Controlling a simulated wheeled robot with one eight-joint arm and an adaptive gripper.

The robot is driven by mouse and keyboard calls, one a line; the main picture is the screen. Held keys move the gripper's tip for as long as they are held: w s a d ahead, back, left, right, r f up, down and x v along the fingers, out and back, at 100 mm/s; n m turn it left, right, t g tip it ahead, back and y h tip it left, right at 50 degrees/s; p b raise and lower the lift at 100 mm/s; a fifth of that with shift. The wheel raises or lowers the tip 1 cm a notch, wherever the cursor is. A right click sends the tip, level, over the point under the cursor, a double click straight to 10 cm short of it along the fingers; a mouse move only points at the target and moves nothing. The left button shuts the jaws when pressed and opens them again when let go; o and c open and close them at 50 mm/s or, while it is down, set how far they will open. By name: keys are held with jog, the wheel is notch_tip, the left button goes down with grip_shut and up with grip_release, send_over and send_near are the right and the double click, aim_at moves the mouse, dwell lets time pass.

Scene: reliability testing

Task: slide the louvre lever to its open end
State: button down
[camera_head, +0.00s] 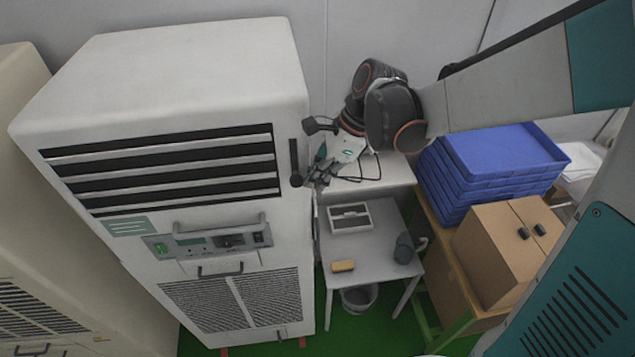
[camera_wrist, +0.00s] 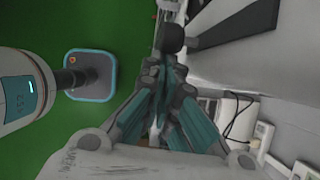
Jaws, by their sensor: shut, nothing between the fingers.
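A grey table (camera_head: 375,245) with a white tray (camera_head: 350,217), a yellow block (camera_head: 343,266) and a dark mug (camera_head: 404,249) stands right of the cabinet. Blue crates (camera_head: 500,160) and a cardboard box (camera_head: 495,250) are farther right.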

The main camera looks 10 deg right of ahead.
jog(key=r+p, duration=0.1)
jog(key=r, duration=0.4)
jog(key=shift+s+r+p, duration=0.2)
jog(key=shift+r+p, duration=0.1)
jog(key=shift+p, duration=0.05)
